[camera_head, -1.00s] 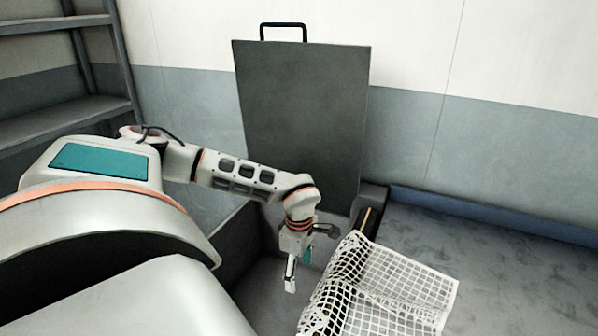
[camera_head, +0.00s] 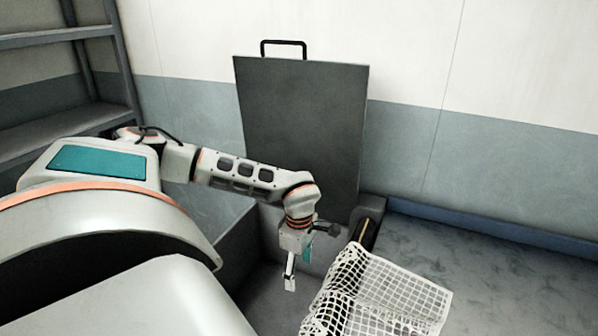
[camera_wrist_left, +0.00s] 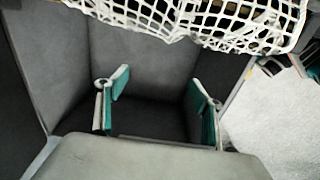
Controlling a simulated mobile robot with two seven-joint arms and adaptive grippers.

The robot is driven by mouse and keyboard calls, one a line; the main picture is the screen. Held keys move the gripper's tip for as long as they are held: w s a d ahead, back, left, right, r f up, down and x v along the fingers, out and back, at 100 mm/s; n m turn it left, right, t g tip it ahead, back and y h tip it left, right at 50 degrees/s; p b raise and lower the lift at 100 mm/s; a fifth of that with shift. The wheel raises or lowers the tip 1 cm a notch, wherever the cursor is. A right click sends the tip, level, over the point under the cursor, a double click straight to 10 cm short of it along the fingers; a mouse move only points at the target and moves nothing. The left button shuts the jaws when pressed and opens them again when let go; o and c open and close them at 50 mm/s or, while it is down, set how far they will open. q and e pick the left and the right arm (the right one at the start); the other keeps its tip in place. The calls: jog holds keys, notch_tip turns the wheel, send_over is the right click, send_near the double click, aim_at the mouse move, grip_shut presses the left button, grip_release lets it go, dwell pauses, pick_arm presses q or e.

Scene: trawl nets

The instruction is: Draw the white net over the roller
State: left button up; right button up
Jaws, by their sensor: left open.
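The white net (camera_head: 400,284) is an open square mesh, draped over the edge between the grey bin and the floor-like surface on its right. A dark bar with a yellowish strip (camera_head: 368,228) shows at the net's far end and may be the roller; the net hides the rest. My left gripper (camera_head: 298,269) points down over the bin, left of the net and apart from it. In the left wrist view my left gripper (camera_wrist_left: 155,104) is open and empty, and the net (camera_wrist_left: 235,24) hangs across the top. My right gripper is not in view.
A grey bin (camera_head: 238,240) lies below my left gripper. A tall dark panel with a handle (camera_head: 303,130) stands behind it. Metal shelves (camera_head: 62,110) are at the far left. The grey surface right of the net (camera_head: 500,285) is clear.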

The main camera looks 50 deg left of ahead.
pick_arm(q)
notch_tip(320, 180, up, 12)
dwell(0.5)
jog(key=shift+s, duration=0.1)
